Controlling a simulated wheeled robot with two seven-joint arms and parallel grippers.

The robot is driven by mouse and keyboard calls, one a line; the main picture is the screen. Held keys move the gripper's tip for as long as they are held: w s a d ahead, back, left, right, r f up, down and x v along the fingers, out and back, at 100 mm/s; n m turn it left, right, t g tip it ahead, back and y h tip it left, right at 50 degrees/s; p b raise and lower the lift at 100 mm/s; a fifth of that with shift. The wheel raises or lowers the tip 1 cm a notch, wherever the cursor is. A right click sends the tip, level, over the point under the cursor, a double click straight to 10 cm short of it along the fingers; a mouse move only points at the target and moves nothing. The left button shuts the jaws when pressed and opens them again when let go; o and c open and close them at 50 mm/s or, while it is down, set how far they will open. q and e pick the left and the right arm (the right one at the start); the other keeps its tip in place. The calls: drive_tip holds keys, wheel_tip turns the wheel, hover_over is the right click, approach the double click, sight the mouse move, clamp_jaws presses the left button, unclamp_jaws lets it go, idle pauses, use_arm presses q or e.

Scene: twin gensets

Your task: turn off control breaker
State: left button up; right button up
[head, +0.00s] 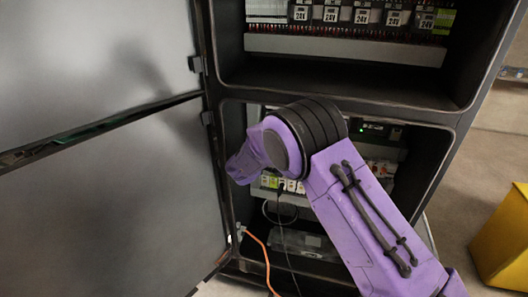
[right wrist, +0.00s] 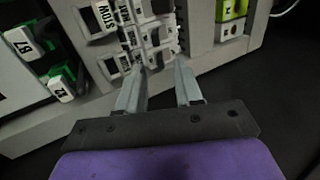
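A row of white labelled breakers (right wrist: 152,38) sits in the lower compartment, one label reading "STOW". I cannot tell which is the control breaker. My right gripper (right wrist: 161,67) is open, its two fingers pointing at this row with a gap between them. The fingertips are close to the breaker fronts; contact cannot be made out. In the head view my purple right arm reaches into the lower compartment and hides the gripper and much of the interior. Some of the white breakers (head: 290,185) show beneath the arm. My left gripper is not in view.
The cabinet's grey doors (head: 95,215) stand open at the left. The upper compartment holds a row of 24V modules (head: 363,16). Green-and-black parts (right wrist: 60,82) lie left of the breakers. An orange cable (head: 263,250) hangs below. A yellow box (head: 503,240) stands at right.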

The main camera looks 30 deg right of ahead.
drive_tip(key=x, duration=0.3)
drive_tip(key=shift+d, duration=0.15)
drive_tip(key=shift+c, duration=0.3)
clamp_jaws()
